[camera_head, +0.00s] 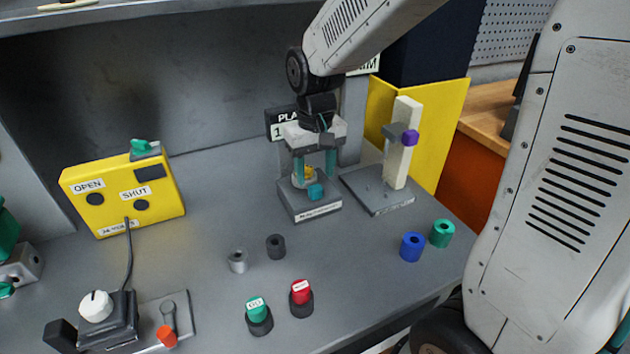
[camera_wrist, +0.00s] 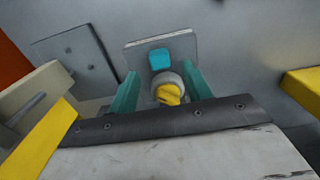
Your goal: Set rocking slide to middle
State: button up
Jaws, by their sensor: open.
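My gripper (camera_head: 315,170) is pointed down over a small grey-based device (camera_head: 312,208) with a white label too small to read. Its two teal fingers are open, one on each side of a yellow knob (camera_head: 308,173). In the wrist view, the yellow knob (camera_wrist: 168,94) shows between the fingers, with a cyan block (camera_wrist: 160,59) beyond it. I cannot tell whether the fingers touch the knob. To the right, an upright cream post (camera_head: 402,165) stands on a grey plate (camera_head: 385,200). A purple knob (camera_head: 411,138) sits on its upper part. Which device is the rocking slide is not legible.
A yellow OPEN/SHUT box (camera_head: 105,205) stands left. A green button (camera_head: 257,312) and a red button (camera_head: 301,295) are in front. A yellow panel (camera_head: 440,125) stands behind the post.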

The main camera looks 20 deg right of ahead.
aim_at(316, 188)
jog(key=shift+r, duration=1.85)
jog(key=shift+s, duration=0.15)
jog(key=s+d+r, duration=0.1)
jog(key=s+r, duration=0.1)
jog(key=s, duration=0.9)
jog(key=s+d+r+t, duration=0.1)
jog(key=s+r, duration=0.2)
jog(key=s, duration=0.8)
jog(key=shift+d, duration=0.25)
jog(key=shift+r, duration=0.1)
